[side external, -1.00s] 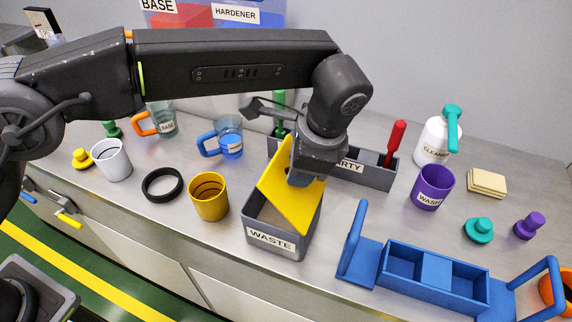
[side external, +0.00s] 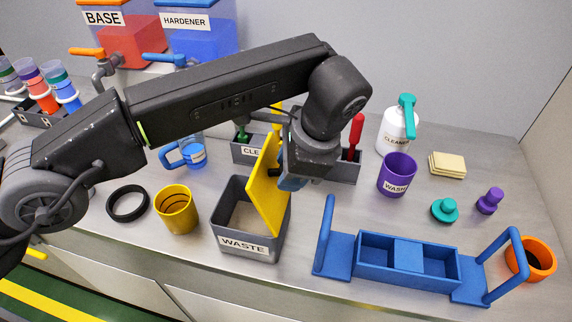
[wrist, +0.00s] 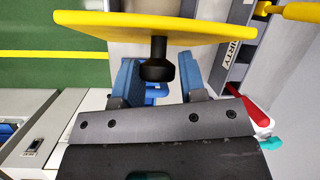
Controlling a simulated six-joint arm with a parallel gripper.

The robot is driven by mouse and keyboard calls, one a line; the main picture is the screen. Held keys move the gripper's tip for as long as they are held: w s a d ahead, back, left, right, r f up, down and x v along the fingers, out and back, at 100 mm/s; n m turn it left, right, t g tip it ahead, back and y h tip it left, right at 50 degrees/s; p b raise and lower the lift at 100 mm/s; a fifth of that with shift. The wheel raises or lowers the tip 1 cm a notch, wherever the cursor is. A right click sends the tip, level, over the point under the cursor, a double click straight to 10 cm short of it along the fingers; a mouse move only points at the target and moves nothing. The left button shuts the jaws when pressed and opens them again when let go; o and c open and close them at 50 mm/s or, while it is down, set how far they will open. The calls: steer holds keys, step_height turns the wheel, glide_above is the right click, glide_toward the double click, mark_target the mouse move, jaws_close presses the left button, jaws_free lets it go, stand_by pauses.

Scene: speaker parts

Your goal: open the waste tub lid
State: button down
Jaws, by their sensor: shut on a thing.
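The grey waste tub (side external: 262,252), labelled WASTE, stands at the front middle of the bench in the side view. Its yellow lid (side external: 265,185) stands steeply tilted, near upright, at the tub's right side, and much of the inside shows. My gripper (side external: 291,182) is on the lid's right face. In the wrist view my gripper (wrist: 158,76) has its blue fingers on either side of the black knob (wrist: 157,66) of the lid (wrist: 140,28), shut on it. The side view mostly hides the fingertips and knob behind the wrist.
A blue carrier (side external: 405,262) with upright handles stands right of the tub. A yellow cup (side external: 176,211) and a black ring (side external: 127,203) are to the left. A purple cup (side external: 396,175) and a grey organiser (side external: 345,170) with tools stand behind.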

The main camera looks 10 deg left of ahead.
steer(key=shift+s+d+f+y, duration=0.35)
steer(key=shift+f+y, duration=0.05)
steer(key=shift+f, duration=0.05)
stand_by(1.1)
stand_by(0.4)
steer(key=c, duration=0.8)
jaws_free()
steer(key=shift+w+r, duration=0.1)
steer(key=shift+r, duration=0.05)
steer(key=shift+w+a+r, duration=0.1)
steer(key=shift+r, duration=0.05)
